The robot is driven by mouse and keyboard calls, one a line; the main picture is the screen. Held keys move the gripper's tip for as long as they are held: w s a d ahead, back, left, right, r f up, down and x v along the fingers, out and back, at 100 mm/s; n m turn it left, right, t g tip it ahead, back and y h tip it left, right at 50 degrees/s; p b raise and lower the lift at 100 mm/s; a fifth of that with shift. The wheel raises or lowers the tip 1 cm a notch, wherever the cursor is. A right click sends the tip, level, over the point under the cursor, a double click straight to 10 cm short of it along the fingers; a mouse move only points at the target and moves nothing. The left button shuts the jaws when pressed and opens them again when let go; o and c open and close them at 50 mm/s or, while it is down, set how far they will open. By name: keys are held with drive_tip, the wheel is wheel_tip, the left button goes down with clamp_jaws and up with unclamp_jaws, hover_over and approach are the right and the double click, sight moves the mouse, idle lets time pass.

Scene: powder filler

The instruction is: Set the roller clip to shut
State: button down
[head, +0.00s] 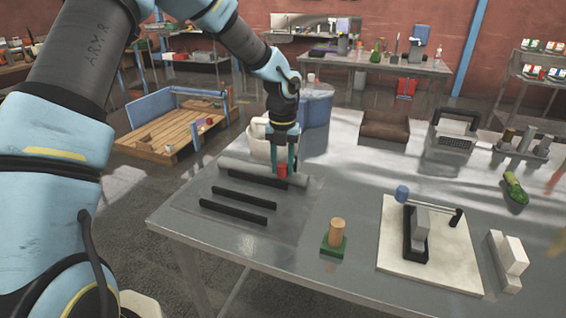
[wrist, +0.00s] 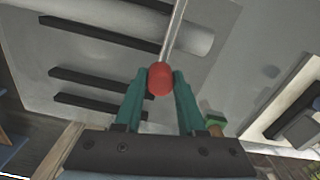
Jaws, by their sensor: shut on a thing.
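A red knob (head: 282,171) on a thin metal rod is between the teal fingers of my gripper (head: 282,164). In the wrist view my gripper (wrist: 163,76) is shut on the red knob (wrist: 159,80), and the metal rod (wrist: 174,30) runs from it past a pale grey roller (wrist: 190,38). The rod's far end is out of the wrist view, and I cannot tell whether the clip is open or shut.
Black bars (head: 237,206) lie in front of the roller. A wooden peg on a green base (head: 334,244) stands to the right. Further right is a white board (head: 455,262) with a blue-knobbed lever (head: 402,193). A white container (head: 258,145) stands behind my gripper.

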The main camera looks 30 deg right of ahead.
drive_tip(key=shift+w, duration=0.1)
drive_tip(key=c, duration=0.5)
unclamp_jaws()
wheel_tip(320, 180, up, 11)
drive_tip(key=b, duration=0.3)
drive_tip(key=shift+a+f, duration=0.1)
drive_tip(key=shift+f, duration=0.05)
idle(0.3)
